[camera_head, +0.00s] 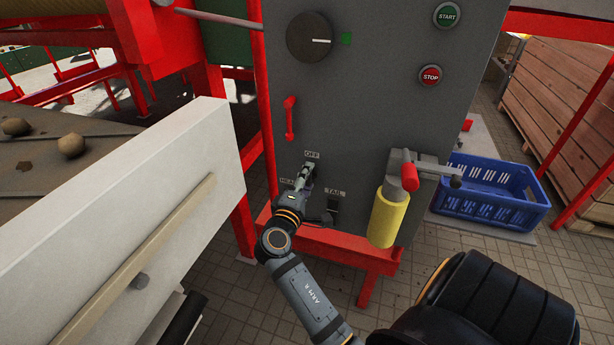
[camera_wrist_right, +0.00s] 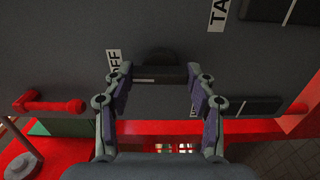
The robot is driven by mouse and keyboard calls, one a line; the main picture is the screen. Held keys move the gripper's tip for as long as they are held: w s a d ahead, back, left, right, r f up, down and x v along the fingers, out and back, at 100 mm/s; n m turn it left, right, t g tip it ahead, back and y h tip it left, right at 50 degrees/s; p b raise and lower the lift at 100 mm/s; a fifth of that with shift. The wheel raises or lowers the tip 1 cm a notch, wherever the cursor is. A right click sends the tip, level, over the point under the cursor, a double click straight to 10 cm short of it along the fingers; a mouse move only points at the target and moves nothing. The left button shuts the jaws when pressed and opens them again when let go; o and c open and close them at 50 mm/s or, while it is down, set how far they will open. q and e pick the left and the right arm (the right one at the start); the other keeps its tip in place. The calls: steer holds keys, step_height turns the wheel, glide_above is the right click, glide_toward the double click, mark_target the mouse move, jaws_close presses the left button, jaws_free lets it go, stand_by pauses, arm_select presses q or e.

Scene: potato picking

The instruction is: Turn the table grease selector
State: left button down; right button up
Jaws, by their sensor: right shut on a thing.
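The selector (camera_wrist_right: 160,74) is a dark knob with a bar-shaped grip and a pale line on it, on the grey control panel (camera_head: 370,95). An OFF label (camera_head: 312,154) is above it in the head view, with a HEAD label (camera_head: 289,181) to the left and a TAIL label (camera_head: 335,191) to the lower right. My right gripper (camera_head: 305,172) is at the selector, shut on its bar, one finger at each end in the right wrist view (camera_wrist_right: 160,80). In the head view the gripper mostly hides the selector. My left gripper is out of view.
A large black dial (camera_head: 308,38), a START button (camera_head: 447,15) and a STOP button (camera_head: 430,75) are higher on the panel. A red handle (camera_head: 290,118) is at its left. A yellow cylinder (camera_head: 385,217) juts out at the right. A white board (camera_head: 130,215) stands left of my arm.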

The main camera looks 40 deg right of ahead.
stand_by(0.3)
steer(key=o, duration=1.2)
steer(key=shift+c, duration=0.2)
